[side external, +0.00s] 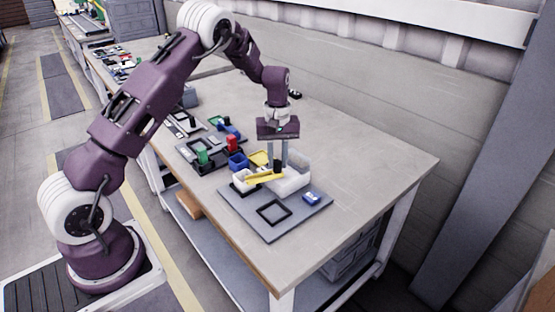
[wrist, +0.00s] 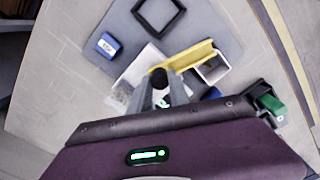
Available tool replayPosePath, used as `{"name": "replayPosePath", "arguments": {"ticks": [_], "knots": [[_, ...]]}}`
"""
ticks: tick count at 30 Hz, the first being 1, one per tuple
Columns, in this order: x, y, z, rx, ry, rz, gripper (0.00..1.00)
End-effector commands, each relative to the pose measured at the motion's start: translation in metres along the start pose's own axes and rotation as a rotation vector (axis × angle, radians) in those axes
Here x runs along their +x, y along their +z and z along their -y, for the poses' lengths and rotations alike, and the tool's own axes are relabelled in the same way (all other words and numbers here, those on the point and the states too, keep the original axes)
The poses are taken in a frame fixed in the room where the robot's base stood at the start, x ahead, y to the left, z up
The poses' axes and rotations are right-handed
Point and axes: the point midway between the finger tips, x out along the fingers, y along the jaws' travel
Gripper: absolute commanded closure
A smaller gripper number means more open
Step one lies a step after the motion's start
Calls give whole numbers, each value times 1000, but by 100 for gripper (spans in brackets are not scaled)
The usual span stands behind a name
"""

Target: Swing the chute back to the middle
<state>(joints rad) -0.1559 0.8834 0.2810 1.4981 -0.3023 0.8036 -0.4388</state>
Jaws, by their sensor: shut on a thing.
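The yellow chute (side external: 264,178) lies over white bins on a grey plate in the side view. In the wrist view the chute (wrist: 190,57) slants up to the right, toward a small white bin (wrist: 213,70). A black knob (wrist: 158,76) stands at the chute's near end. My gripper (side external: 278,164) reaches straight down there, and its fingers (wrist: 160,90) are shut on the black knob. The larger white bin (side external: 292,180) is just right of the chute in the side view. The fingers partly hide the knob and the bins.
The grey plate (side external: 240,213) also carries a black square frame (side external: 273,212) and a blue block (side external: 312,198) with a white label. The bench (side external: 375,165) is clear to the right.

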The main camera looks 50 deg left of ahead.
Motion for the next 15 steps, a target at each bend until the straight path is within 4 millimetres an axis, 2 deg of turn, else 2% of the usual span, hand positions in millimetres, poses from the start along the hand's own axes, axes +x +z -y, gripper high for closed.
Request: {"name": "replayPosePath", "arguments": {"ticks": [7, 15], "knots": [[-2, -1, -1, -170, 3, -3, 100], [-2, -1, -1, -281, 4, -4, 100]]}}
